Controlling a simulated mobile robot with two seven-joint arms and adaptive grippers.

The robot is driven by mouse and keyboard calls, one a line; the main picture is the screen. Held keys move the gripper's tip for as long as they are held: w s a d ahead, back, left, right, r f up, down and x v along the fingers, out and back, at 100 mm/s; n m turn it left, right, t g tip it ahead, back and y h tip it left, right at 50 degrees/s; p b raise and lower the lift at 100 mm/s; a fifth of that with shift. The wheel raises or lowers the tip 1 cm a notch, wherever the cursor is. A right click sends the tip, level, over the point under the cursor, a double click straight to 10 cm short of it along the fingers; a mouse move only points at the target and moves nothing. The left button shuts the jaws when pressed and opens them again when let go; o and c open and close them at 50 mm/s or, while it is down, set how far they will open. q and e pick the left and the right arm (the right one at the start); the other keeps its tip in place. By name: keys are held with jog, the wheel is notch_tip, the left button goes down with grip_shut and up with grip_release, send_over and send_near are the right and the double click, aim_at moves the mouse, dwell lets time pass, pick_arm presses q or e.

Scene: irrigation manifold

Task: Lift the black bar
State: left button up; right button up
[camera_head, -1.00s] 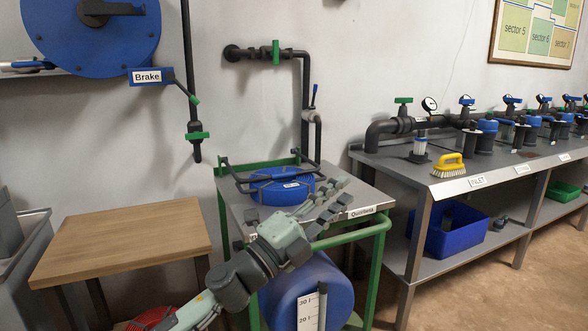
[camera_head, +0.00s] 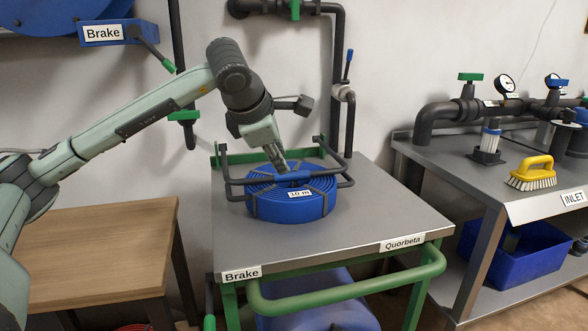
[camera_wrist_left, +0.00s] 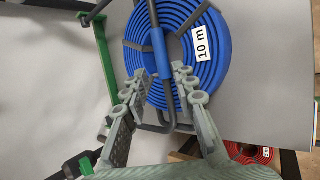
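The black bar (camera_head: 236,184) is a bent frame pivoted on the green-framed trolley table, reaching over a flat blue hose coil (camera_head: 288,207). Its front crosspiece has a blue sleeve (camera_head: 292,178) lying across the top of the coil. The sleeve also shows in the left wrist view (camera_wrist_left: 160,52). My left gripper (camera_head: 280,168) points down at the sleeve from above. In the left wrist view its fingers (camera_wrist_left: 162,80) are spread apart, with the crosspiece running between them. I cannot tell whether either finger touches it. My right gripper is in neither view.
The grey trolley top (camera_head: 340,225) is clear around the coil. A wooden table (camera_head: 95,245) stands at the left. At the right is a metal bench with a yellow brush (camera_head: 532,172) and pipework. A vertical pipe (camera_head: 340,90) rises behind the coil.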

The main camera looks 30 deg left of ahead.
aim_at(289, 174)
pick_arm(q)
jog(key=x, duration=0.6)
jog(key=shift+w+d+f, duration=0.1)
jog(key=shift+f, duration=0.15)
grip_shut()
